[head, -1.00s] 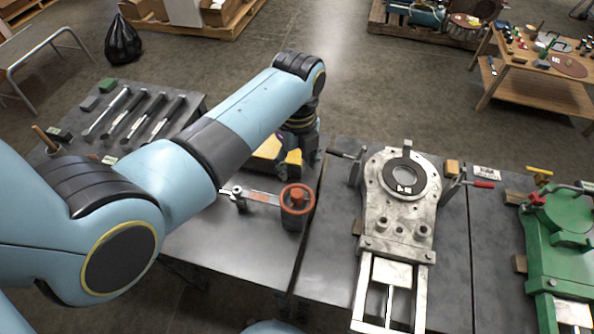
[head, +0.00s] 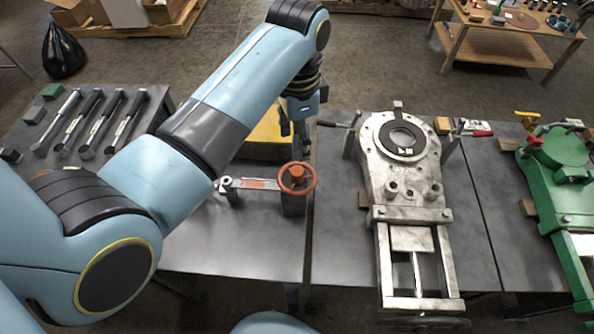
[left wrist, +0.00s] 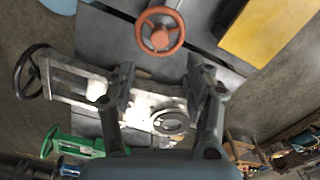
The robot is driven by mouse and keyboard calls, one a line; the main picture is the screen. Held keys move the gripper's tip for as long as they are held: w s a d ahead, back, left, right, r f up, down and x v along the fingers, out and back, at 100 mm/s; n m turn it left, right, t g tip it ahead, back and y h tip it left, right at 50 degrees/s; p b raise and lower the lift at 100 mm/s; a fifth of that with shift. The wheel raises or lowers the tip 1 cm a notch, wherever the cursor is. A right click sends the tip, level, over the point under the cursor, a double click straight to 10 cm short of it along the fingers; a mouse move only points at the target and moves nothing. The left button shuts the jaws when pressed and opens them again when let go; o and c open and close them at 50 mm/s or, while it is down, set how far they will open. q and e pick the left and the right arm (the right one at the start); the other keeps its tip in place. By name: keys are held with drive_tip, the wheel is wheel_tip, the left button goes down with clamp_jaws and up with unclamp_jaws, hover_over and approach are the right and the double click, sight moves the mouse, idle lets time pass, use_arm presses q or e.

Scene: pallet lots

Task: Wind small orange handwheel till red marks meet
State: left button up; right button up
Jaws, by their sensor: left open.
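The small orange handwheel (head: 297,179) stands on a dark block at the right edge of the left bench, at the end of a flat bar fixture (head: 250,184). My left gripper (head: 300,128) is open and empty, pointing down beyond the wheel and apart from it. In the left wrist view, the open fingers (left wrist: 161,72) have nothing between them, and the orange handwheel (left wrist: 160,32) shows past their tips. The red marks cannot be made out. My right gripper is not in view.
A yellow tray (head: 262,132) lies behind the wheel, partly hidden by my arm. A grey gate valve (head: 400,180) lies on the bench to the right, with a green valve (head: 560,165) farther right. Several tools (head: 105,120) lie at left.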

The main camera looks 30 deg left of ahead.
sight(296, 171)
use_arm(q)
drive_tip(key=shift+f, duration=0.55)
wheel_tip(296, 171, down, 9)
drive_tip(key=shift+r+b, duration=0.15)
drive_tip(key=shift+b, duration=0.5)
drive_tip(key=shift+f, duration=0.45)
drive_tip(key=shift+c, duration=1.1)
clamp_jaws()
drive_tip(key=shift+s, duration=0.1)
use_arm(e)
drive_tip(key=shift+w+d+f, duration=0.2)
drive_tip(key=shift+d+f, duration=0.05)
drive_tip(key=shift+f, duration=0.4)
